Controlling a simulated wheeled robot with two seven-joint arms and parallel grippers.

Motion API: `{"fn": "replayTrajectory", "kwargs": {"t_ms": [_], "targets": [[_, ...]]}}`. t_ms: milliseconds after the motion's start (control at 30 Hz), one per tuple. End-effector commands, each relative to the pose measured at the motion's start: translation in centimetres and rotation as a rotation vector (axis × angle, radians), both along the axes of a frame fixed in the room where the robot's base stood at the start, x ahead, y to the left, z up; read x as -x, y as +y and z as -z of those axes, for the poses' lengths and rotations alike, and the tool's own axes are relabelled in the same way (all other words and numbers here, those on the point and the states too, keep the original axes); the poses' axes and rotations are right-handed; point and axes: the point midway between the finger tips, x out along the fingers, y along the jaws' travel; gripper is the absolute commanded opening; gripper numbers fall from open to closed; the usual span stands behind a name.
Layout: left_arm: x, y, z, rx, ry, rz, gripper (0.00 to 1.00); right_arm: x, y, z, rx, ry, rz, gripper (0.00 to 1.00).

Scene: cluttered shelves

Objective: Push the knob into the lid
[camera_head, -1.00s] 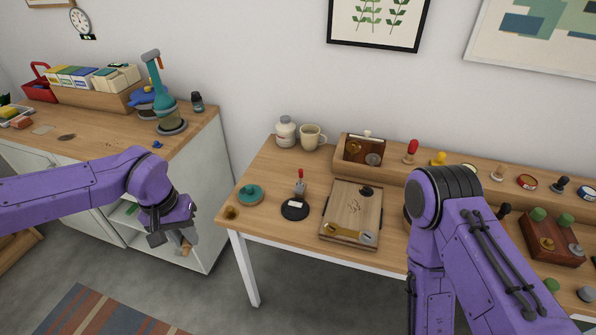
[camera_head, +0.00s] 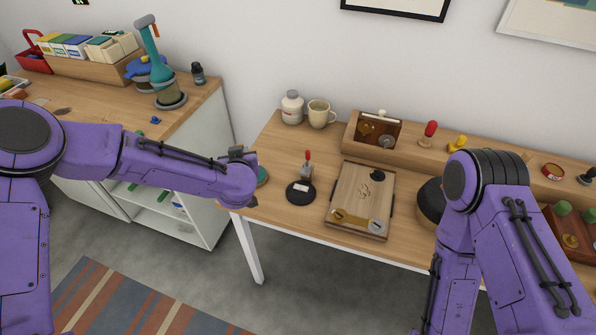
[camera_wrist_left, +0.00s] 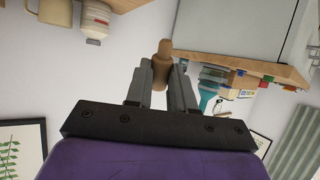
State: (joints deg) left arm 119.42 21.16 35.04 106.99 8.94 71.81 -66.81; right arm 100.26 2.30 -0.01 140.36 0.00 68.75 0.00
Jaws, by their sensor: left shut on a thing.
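My left gripper (camera_wrist_left: 163,70) is shut on a small turned wooden knob (camera_wrist_left: 163,50), which stands out past the fingertips in the left wrist view. In the head view my left arm reaches to the table's left end, and its wrist hides the fingers and the knob. A teal round piece (camera_head: 263,175), possibly the lid, shows only partly behind that wrist. A dark round piece with a wooden side (camera_head: 430,203) is partly hidden by my right arm; I cannot tell whether it is a lid. My right gripper is out of view.
A white jar (camera_head: 292,108) and a cream mug (camera_head: 320,114) stand behind. A raised shelf (camera_head: 400,150) runs along the back. The left counter (camera_head: 95,112) is separated by a gap.

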Motion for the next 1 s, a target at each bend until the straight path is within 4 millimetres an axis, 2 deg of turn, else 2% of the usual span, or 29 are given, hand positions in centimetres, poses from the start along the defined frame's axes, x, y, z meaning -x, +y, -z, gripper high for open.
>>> {"fn": "replayTrajectory", "kwargs": {"t_ms": [33,200,333,500,867,1000], "targets": [[-0.2,-2.4,0.2,-0.035,-0.076,0.08,0.0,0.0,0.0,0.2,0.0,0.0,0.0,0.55],[1.0,-10.2,0.9,-0.042,-0.309,0.408,0.0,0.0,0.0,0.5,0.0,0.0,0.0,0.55],[2.7,-14.1,1.8,-0.004,-0.404,0.594,0.0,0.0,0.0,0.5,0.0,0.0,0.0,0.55],[3.6,-15.6,2.1,0.022,-0.443,0.678,0.0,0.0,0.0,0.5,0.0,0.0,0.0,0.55],[3.6,-15.5,2.2,0.026,-0.442,0.698,0.0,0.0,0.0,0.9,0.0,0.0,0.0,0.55],[3.7,-15.5,3.0,0.03,-0.439,0.711,0.0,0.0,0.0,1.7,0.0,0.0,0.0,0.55]]}}
